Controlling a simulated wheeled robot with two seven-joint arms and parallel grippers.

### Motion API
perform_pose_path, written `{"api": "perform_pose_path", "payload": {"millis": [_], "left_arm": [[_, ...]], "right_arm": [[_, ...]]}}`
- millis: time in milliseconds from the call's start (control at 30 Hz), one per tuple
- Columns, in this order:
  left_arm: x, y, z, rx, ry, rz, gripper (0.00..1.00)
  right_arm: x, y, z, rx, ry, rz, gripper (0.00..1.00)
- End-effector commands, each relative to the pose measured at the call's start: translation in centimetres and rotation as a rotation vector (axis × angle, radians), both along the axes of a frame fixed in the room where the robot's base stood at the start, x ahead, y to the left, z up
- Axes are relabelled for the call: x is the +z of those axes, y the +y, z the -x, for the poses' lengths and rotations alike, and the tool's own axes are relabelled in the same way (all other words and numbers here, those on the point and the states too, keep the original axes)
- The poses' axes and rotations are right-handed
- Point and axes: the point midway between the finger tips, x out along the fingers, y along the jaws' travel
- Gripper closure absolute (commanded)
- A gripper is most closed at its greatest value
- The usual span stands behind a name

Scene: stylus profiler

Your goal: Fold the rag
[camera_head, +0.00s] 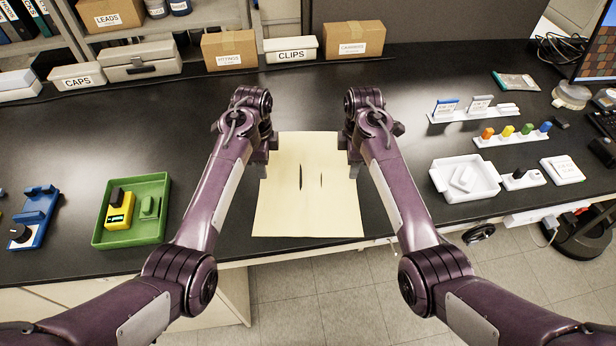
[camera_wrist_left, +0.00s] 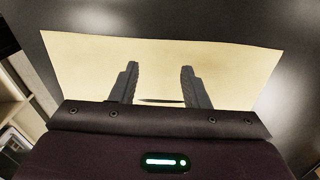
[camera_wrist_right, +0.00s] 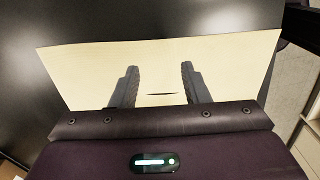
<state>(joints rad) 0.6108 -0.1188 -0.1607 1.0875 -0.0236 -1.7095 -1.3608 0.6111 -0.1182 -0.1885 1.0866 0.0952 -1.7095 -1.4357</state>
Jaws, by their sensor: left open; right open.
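The rag (camera_head: 308,208) is a pale yellow rectangle spread flat on the black bench, its near edge close to the bench's front edge. Two thin dark marks or creases show in its middle. My left gripper (camera_head: 266,168) is at the rag's left edge, and my right gripper (camera_head: 352,168) is at its right edge. Both are open with nothing between the fingers. In the left wrist view the rag (camera_wrist_left: 235,72) lies beyond and below the open fingers (camera_wrist_left: 157,70). In the right wrist view the rag (camera_wrist_right: 75,72) also lies below the open fingers (camera_wrist_right: 158,72). Contact cannot be told.
A green tray (camera_head: 168,212) with a yellow device stands to the left. A white tray (camera_head: 440,178) and a colored-knob rack (camera_head: 510,138) stand to the right. Boxes, including the CLIPS box (camera_head: 291,50), line the back. Bench around the rag is clear.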

Motion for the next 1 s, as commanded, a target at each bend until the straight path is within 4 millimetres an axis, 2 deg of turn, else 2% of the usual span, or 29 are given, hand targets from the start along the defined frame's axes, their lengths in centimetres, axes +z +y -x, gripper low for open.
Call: {"api": "perform_pose_path", "payload": {"millis": [100,333,800,1000], "left_arm": [[-1.9,0.0,0.0,0.002,0.002,-0.002,0.58],[-4.0,0.0,0.0,0.002,0.0,-0.001,0.58],[-4.7,0.0,0.0,0.003,-0.001,0.0,0.59],[-4.6,0.0,0.0,0.003,0.0,0.0,0.72]], "right_arm": [[-1.9,0.0,0.1,-0.001,0.002,0.001,0.58],[-4.0,0.0,0.0,-0.002,0.0,0.0,0.58],[-4.7,0.0,0.0,-0.002,-0.002,0.0,0.59],[-4.6,0.0,0.0,-0.002,-0.001,0.0,0.72]]}}
